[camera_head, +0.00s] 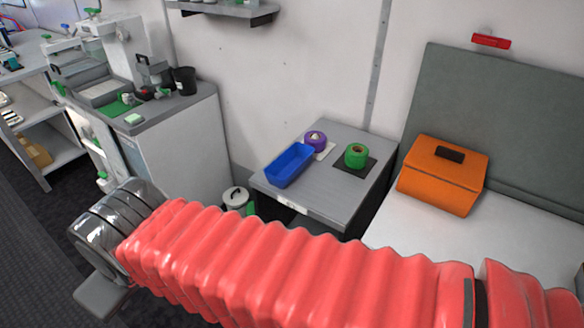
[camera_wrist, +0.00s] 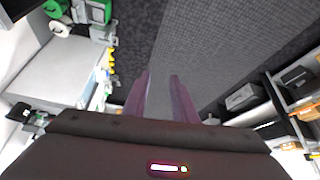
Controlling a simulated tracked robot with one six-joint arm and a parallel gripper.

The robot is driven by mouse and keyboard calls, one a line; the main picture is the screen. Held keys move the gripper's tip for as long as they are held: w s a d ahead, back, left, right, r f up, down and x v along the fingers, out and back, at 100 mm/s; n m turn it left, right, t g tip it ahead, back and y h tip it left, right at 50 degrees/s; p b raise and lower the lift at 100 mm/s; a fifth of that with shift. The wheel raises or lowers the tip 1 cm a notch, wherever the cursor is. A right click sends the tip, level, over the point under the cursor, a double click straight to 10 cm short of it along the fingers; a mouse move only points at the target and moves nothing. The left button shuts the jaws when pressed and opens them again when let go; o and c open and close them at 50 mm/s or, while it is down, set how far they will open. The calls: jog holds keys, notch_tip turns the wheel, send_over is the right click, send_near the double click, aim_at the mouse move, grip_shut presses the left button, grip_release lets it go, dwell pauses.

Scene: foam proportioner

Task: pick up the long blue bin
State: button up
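The long blue bin (camera_head: 289,166) lies on the left front part of a small grey table (camera_head: 325,200) in the head view. It looks empty and its long side runs diagonally. My red-sleeved arm crosses the front of the head view, with its dark wrist end at the left, well apart from the bin. In the wrist view my gripper (camera_wrist: 161,82) shows two purple fingers with a gap between them and nothing held. The wrist view shows floor and furniture, not the blue bin.
A purple roll (camera_head: 316,138) and a green roll (camera_head: 356,155) on a dark mat sit beside the bin. An orange box (camera_head: 443,174) rests on the white bench at right. A grey-topped cabinet (camera_head: 178,140) and a white bucket (camera_head: 236,197) stand at left.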

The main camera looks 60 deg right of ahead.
jog(key=w+d+m+t, duration=0.2)
jog(key=w+d+m, duration=0.1)
jog(key=w, duration=0.4)
jog(key=w+d+m+t, duration=0.1)
jog(key=w+d+m, duration=0.15)
jog(key=w, duration=0.35)
jog(key=w+d+f+m+h, duration=0.1)
jog(key=d+f+m+h, duration=0.25)
jog(key=d, duration=0.75)
jog(key=w+d+f+m+h, duration=0.2)
jog(key=d+m+h, duration=0.2)
jog(key=d, duration=0.8)
jog(key=m+g+h, duration=0.6)
jog(key=m+g, duration=0.2)
jog(key=g, duration=0.2)
send_near(297, 168)
jog(key=a, duration=0.2)
jog(key=shift+r, duration=0.45)
jog(key=shift+x, duration=4.25)
